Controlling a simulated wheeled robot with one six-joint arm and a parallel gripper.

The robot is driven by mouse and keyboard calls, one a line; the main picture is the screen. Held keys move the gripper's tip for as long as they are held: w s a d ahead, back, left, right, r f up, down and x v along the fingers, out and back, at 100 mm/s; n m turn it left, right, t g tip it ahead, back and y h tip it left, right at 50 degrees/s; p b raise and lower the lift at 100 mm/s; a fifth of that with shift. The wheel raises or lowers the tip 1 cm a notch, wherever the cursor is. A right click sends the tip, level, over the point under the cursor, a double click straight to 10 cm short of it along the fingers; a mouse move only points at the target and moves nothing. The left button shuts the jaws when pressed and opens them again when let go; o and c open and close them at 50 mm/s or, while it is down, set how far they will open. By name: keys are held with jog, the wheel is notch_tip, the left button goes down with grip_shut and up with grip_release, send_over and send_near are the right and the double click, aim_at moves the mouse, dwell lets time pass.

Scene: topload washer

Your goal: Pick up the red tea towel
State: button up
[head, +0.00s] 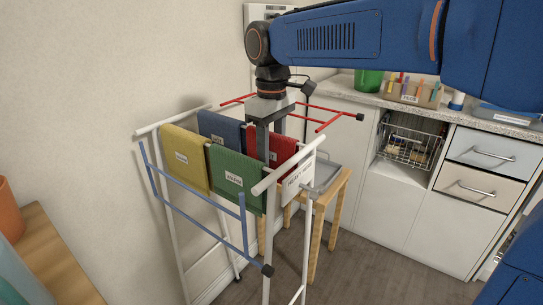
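My gripper (270,143) points down from above at this towel. Its near finger is in front of the red cloth, and the far finger goes down behind the towel's top edge, where its tip is hidden. The fingers look apart, with a gap between them, on either side of the towel. I cannot tell whether either finger touches the cloth. The towel still hangs on the rail.
Green (238,180), yellow (184,158), blue (220,128) and white (298,182) towels hang close by. Red bars (333,121) and a blue side frame (205,226) stick out from the rack. A wooden stand (318,235) is behind; the counter (470,118) is at right.

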grip_shut()
jog(key=shift+r, duration=0.15)
